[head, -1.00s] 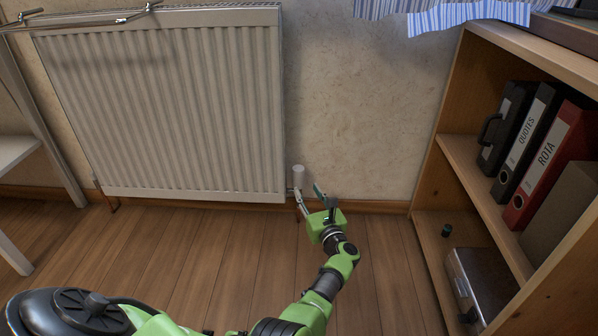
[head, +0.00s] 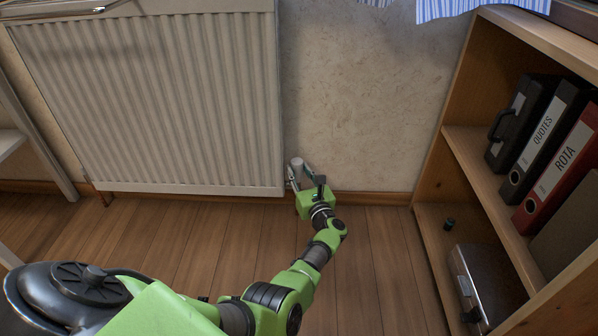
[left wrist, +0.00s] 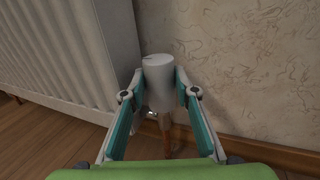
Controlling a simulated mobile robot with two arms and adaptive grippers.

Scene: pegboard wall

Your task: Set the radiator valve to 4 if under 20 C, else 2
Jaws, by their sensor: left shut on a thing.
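The white radiator valve (head: 296,163) is a small upright cylinder at the lower right corner of the radiator (head: 160,100). My left gripper (head: 301,173) is around the valve. In the left wrist view the valve (left wrist: 158,76) stands between the fingers of the gripper (left wrist: 158,92), which are shut on its sides. A small dark mark shows on its top, but no number can be read. A copper-coloured pipe (left wrist: 167,138) runs down below it. No thermometer shows in these frames. My right gripper is not in view.
A wooden shelf unit (head: 436,170) stands at the right with binders, including a red one (head: 560,165), and a metal case (head: 478,285). A blue striped cloth (head: 470,9) hangs at the top. Bare wooden floor (head: 375,260) lies between.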

